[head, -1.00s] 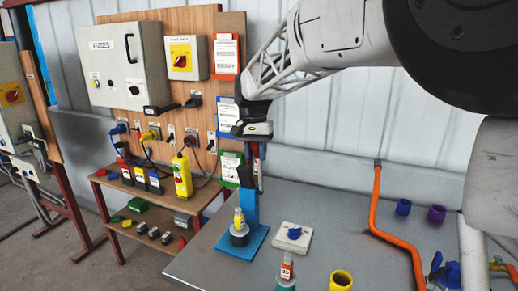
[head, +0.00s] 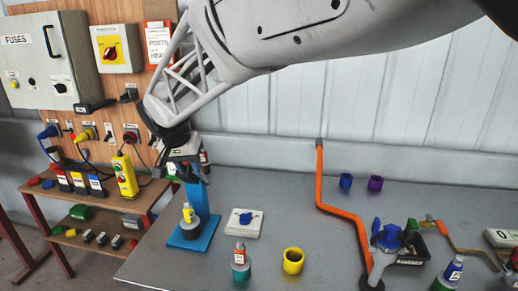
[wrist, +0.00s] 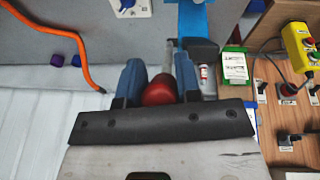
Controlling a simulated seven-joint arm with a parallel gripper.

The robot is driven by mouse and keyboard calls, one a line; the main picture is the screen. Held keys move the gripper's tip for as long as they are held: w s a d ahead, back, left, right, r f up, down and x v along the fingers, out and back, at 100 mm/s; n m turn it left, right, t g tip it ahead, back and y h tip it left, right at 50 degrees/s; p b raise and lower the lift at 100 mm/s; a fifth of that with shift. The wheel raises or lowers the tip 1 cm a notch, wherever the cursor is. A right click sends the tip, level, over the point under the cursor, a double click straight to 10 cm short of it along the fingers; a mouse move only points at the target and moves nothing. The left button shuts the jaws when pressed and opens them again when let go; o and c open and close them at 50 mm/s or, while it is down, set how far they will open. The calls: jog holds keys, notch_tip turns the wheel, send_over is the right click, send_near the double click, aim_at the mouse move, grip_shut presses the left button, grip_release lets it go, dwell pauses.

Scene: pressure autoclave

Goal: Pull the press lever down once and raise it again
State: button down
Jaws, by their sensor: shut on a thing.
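The press is blue, with a flat base (head: 187,238) and an upright column (head: 203,200) near the table's left edge in the head view. A small bottle with a yellow label (head: 188,213) stands in a dark holder on the base. My gripper (head: 187,172) is in front of the column's upper part and hides the press head and lever there. In the wrist view, the lever's red knob (wrist: 159,91) sits between the blue fingers of my gripper (wrist: 160,82), which is shut on it. The blue column (wrist: 193,20) shows beyond it.
A white plate with a blue knob (head: 245,218), a yellow cup (head: 293,261) and an orange-labelled bottle (head: 240,255) stand right of the press. An orange pipe (head: 340,208) crosses the table. A wooden rack with switches and a yellow control box (head: 124,175) is close on the left.

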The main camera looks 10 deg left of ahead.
dwell(0.3)
jog(key=c, duration=0.8)
grip_release()
jog(key=v, duration=0.7)
jog(key=shift+s+r, duration=0.2)
jog(key=shift+r, duration=0.15)
jog(key=shift+c, duration=0.5)
